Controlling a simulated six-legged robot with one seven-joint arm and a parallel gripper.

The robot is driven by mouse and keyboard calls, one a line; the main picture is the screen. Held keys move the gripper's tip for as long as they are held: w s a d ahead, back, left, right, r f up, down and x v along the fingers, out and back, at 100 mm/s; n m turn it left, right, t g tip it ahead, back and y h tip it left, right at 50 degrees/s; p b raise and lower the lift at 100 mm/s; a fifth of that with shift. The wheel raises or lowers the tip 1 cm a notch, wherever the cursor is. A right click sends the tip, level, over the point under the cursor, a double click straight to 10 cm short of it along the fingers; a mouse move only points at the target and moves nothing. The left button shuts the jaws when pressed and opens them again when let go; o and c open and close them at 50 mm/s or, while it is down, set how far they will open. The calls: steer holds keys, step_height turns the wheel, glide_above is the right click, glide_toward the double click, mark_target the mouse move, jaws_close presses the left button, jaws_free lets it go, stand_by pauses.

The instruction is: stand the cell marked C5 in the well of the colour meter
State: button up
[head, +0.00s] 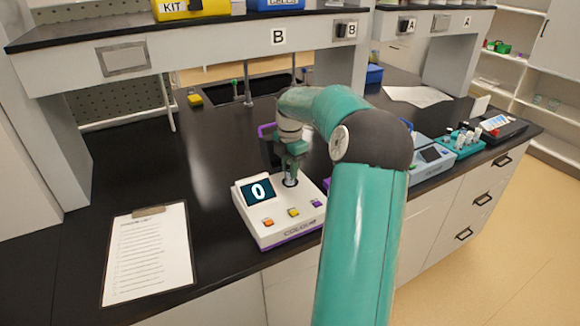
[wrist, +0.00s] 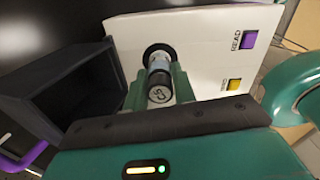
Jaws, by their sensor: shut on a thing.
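The colour meter (head: 284,230) is a white box with a purple base on the black bench, its screen (head: 259,191) reading 0. Its buttons show in the wrist view, where its top (wrist: 208,40) lies beyond my gripper. The cell marked C5 (wrist: 160,88) has a black cap with white marking and a pale blue body. My gripper (wrist: 158,84) is shut on the cell, one green finger on each side. The cell's far end is at the dark round well (wrist: 158,52) and looks in line with it. How deep it sits in the well I cannot tell.
A clipboard (head: 148,252) lies to the left. A teal rack of small items (head: 460,142) and another instrument (head: 432,156) stand at the right.

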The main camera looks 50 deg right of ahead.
steer(key=shift+f, duration=0.15)
steer(key=shift+f, duration=0.6)
steer(key=o, duration=1.5)
steer(key=shift+r, duration=3.55)
